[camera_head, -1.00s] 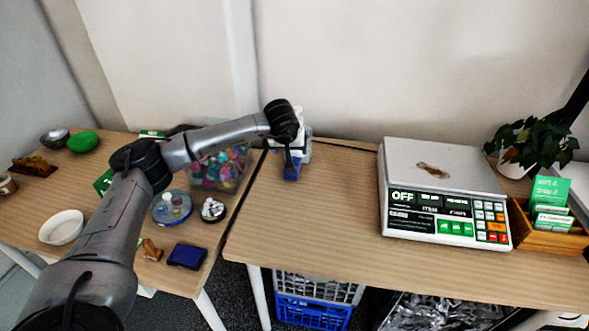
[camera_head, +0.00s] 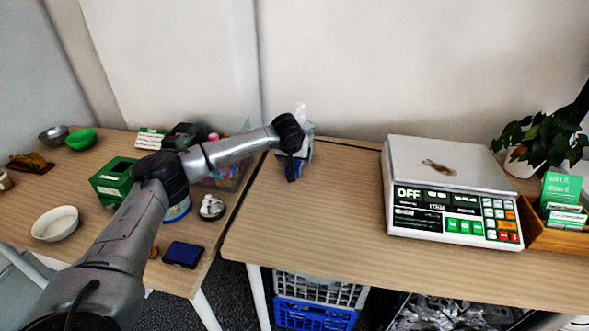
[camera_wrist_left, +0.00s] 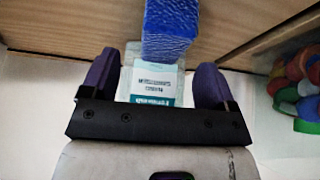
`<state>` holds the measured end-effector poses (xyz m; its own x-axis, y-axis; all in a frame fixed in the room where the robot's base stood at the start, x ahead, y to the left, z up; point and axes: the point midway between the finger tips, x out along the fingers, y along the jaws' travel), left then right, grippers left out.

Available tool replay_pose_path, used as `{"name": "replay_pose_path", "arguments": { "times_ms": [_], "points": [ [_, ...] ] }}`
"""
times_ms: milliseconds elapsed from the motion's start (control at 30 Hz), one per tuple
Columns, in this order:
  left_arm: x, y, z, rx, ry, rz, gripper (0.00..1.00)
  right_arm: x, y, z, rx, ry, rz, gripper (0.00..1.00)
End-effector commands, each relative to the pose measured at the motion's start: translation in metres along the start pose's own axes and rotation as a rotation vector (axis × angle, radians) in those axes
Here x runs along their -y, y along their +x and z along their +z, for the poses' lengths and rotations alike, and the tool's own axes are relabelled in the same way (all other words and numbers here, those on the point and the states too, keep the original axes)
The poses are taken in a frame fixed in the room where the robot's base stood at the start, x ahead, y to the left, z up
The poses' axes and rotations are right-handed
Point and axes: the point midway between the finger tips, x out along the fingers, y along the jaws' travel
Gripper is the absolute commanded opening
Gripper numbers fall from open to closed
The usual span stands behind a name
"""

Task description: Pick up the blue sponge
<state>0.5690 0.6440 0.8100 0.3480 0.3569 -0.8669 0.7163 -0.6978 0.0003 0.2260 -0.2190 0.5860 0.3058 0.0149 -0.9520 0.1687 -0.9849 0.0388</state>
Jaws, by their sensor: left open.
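The blue sponge (camera_wrist_left: 170,28) shows as a textured blue block at the top of the left wrist view. In the head view only a small blue patch of it (camera_head: 292,174) shows below my left gripper (camera_head: 291,158), on the right table near its left edge. My left gripper (camera_wrist_left: 156,76) is open, its two purple fingers apart. The sponge's near end lies between the lines of the fingers, around their tips; I cannot tell whether they touch it. A clear bottle with a pale label (camera_wrist_left: 152,82) shows between the fingers. My right gripper is not in view.
A white scale (camera_head: 450,160) and a wooden card holder (camera_head: 555,240) stand to the right. A bin of colourful items (camera_wrist_left: 297,85) is close beside the sponge, across the table gap. A dark blue pad (camera_head: 184,254) lies on the left table. The table front is clear.

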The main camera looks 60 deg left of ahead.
Motion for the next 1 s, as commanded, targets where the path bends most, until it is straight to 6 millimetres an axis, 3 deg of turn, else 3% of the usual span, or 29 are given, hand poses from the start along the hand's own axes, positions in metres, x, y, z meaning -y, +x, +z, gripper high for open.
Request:
{"name": "replay_pose_path", "arguments": {
  "times_ms": [100,300,700,1000],
  "points": [
    [0.002,0.02,0.003,0.001,-0.002,0.0,0.81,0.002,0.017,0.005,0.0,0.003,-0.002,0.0],
    [0.003,0.04,0.002,0.001,-0.002,0.0,0.81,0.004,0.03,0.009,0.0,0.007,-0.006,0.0],
    [0.004,0.047,0.001,0.001,0.0,-0.001,0.81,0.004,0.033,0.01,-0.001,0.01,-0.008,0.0],
    [0.004,0.047,0.001,0.001,0.0,-0.001,0.53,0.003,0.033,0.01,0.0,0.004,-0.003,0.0]
  ]
}}
